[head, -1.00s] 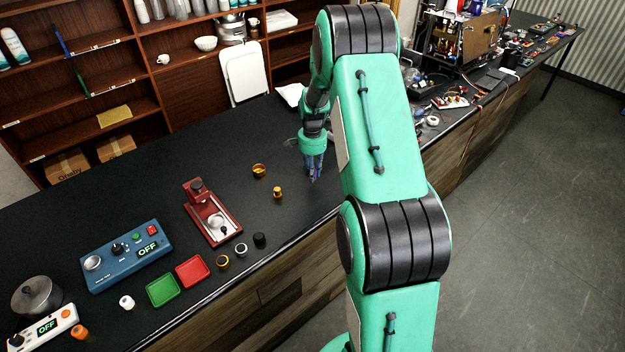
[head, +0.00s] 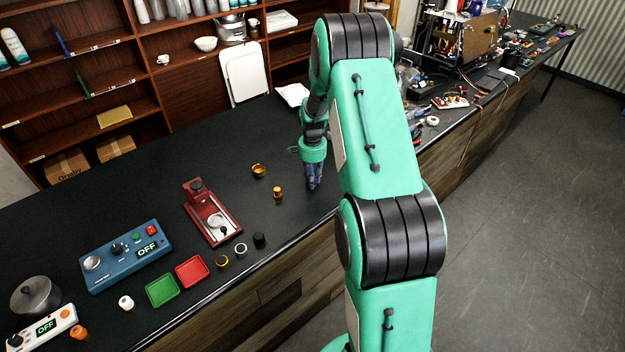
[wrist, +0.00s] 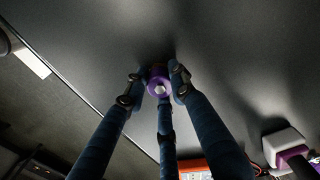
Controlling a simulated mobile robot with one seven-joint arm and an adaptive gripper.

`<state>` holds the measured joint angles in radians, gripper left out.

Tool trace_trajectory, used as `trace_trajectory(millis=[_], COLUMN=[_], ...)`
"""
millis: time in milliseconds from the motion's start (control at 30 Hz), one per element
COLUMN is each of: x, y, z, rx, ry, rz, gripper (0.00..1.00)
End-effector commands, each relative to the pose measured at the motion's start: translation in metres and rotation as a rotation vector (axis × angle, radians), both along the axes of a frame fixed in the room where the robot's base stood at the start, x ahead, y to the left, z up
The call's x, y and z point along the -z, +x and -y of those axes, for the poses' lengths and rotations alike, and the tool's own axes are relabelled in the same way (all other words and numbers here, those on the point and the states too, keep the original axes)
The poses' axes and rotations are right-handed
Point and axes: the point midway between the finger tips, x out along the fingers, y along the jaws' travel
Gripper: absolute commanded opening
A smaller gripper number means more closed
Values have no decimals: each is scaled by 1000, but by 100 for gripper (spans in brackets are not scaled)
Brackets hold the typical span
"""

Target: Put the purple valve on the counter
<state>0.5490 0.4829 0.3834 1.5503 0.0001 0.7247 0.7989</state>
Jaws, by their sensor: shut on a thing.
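The purple valve (wrist: 158,78) shows in the wrist view between my fingertips, with a pale hexagonal centre facing the camera. My gripper (wrist: 155,88) is shut on it. In the head view my gripper (head: 314,185) points down at the black counter (head: 290,228), near its front edge and right of the small gold parts. The valve is hard to make out there, hidden by the fingers. I cannot tell whether it touches the counter or hangs just above it.
A gold cup (head: 259,171) and a small gold part (head: 278,193) stand left of my gripper. Further left are a red machine (head: 212,212), a black knob (head: 259,239), red (head: 192,271) and green (head: 162,290) trays, and a blue control box (head: 126,255).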

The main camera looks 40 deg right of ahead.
Motion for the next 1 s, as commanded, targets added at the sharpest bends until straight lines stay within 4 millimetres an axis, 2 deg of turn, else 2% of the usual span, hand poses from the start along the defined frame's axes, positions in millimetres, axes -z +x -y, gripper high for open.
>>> trace_trajectory(millis=[133,167,233,667,867,1000], x=[3,3,3,-1,-17,-37], y=[0,0,0,0,0,0], z=[0,0,0,0,0,0], rx=[0,0,0,0,0,0], ry=[0,0,0,0,-1,-1], rz=[0,0,0,0,1,1], gripper=[0,31,44,44,44,44])
